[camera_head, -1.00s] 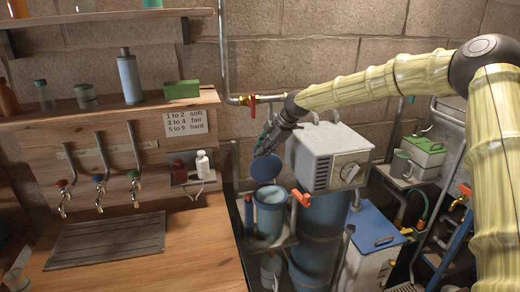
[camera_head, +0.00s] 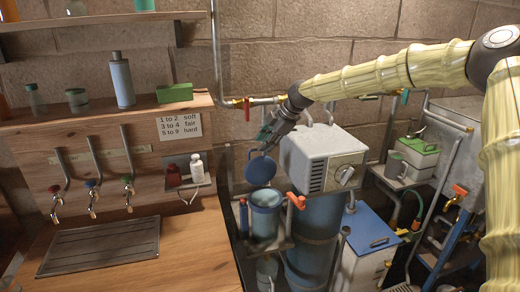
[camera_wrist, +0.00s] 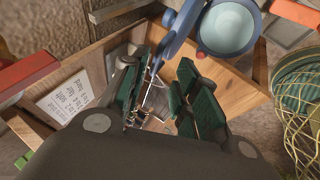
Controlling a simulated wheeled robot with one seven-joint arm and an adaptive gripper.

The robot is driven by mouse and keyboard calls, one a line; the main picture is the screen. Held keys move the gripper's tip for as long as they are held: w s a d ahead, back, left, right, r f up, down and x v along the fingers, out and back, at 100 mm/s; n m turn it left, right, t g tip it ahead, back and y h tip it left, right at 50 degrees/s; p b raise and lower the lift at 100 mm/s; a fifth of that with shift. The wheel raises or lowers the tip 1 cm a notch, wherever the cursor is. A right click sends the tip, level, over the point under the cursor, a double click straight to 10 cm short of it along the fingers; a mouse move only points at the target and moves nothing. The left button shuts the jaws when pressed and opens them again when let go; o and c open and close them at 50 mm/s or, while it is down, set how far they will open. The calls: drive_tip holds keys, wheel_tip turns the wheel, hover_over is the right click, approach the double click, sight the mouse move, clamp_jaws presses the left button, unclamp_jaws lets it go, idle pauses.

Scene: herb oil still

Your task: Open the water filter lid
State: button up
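The water filter is a blue cylindrical canister (camera_head: 265,222) on a small shelf beside the wooden counter. Its round dark-blue lid (camera_head: 262,171) stands tilted up above the back of the canister, so the top is uncovered. The wrist view shows the open canister mouth (camera_wrist: 228,27) and the lid edge-on (camera_wrist: 178,38) beside it. My gripper (camera_head: 265,140) is just above the lid's upper edge. In the wrist view its green-padded fingers (camera_wrist: 162,95) are apart, with a thin part of the lid reaching to the gap between them. I cannot tell whether they touch it.
A grey box with a dial (camera_head: 325,155) stands close on the right of the lid. An orange-handled valve (camera_head: 296,201) is beside the canister. A pipe with a red valve (camera_head: 246,108) runs along the wall behind my gripper. The counter (camera_head: 185,245) has free room.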

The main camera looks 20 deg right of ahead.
drive_tip(key=v, duration=0.6)
drive_tip(key=shift+r, duration=0.1)
idle(0.3)
